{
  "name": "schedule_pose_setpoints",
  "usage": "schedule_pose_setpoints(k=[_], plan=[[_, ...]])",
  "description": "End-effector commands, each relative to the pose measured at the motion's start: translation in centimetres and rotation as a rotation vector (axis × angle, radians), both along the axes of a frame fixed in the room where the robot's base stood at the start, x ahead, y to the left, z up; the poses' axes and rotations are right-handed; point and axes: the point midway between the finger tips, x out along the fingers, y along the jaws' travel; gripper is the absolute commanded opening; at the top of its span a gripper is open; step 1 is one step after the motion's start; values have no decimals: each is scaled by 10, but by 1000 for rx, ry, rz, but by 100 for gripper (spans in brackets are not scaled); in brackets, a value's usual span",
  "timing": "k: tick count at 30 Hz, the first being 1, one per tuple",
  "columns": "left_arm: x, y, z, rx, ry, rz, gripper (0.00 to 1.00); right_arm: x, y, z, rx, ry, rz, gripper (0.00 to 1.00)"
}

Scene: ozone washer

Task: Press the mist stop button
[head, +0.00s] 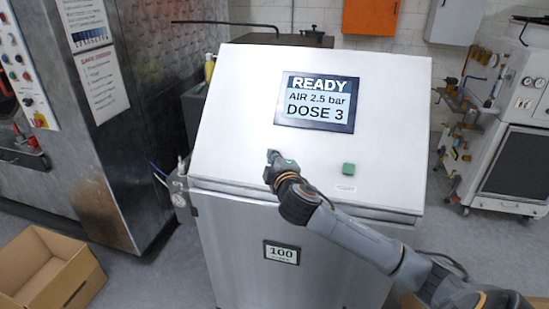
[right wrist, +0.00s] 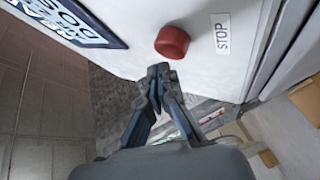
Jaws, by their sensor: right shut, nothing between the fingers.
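The red stop button (right wrist: 172,42) shows in the right wrist view on the pale sloping panel, beside a label (right wrist: 222,34) reading STOP. My right gripper (right wrist: 160,72) is shut and empty, its fingertips just below the red button in that view. I cannot tell whether they touch it. In the head view my right gripper (head: 272,155) is at the left lower part of the panel (head: 225,115), and the red button is hidden behind it. A green button (head: 348,169) with a small label (head: 345,188) sits further right. My left gripper is not in view.
The display (head: 317,102) above reads READY, AIR 2.5 bar, DOSE 3. An open cardboard box (head: 50,270) lies on the floor at left. A white machine (head: 515,165) stands at right.

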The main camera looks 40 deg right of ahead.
Motion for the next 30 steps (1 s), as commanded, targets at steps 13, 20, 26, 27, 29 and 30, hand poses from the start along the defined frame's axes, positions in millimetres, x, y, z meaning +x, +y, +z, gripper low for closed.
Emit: schedule_pose_setpoints(k=[13, 20, 26, 27, 29, 30], plan=[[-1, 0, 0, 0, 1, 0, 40, 0, 0, 0, 0, 0, 0, 0], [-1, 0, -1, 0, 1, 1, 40, 1, -1, -1, 0, 0, -1, 0], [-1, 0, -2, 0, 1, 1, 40, 3, -4, -6, 0, 1, 0, 0], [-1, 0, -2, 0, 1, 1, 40, 4, -4, -6, 0, 1, 0, 0], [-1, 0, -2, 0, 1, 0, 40, 4, -4, -6, 0, 0, 0, 0], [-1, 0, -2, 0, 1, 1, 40, 4, -4, -6, 0, 0, 0, 0]])
